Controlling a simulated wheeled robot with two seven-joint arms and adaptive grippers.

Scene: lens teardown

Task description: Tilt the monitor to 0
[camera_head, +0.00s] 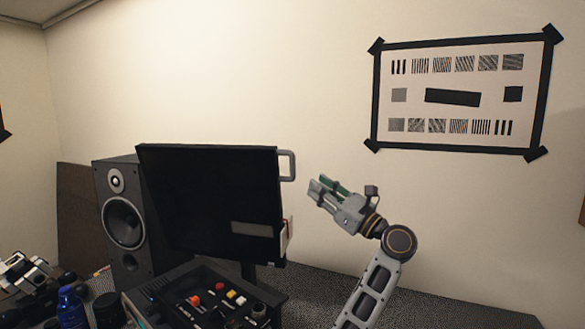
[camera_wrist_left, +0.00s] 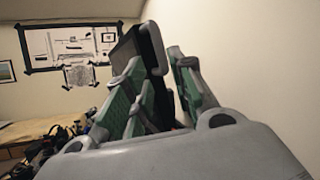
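The black monitor (camera_head: 205,195) stands left of the middle in the head view, its screen dark, with a pale label-like patch low on it. Its side edge leans a little; I cannot read the tilt angle. A grey handle (camera_head: 291,165) sticks out from its upper right edge. My left gripper (camera_head: 322,190), with green finger pads, is to the right of the handle, apart from it and empty. In the left wrist view the monitor (camera_wrist_left: 127,48) and handle (camera_wrist_left: 158,50) show beyond the parted fingers (camera_wrist_left: 160,85). My right gripper is not seen.
A speaker (camera_head: 122,215) stands left of the monitor. A control box with coloured knobs (camera_head: 205,295) sits below and in front of it. A blue bottle (camera_head: 70,305) and clutter fill the lower left. A test chart (camera_head: 455,97) hangs on the wall. The air right of the gripper is clear.

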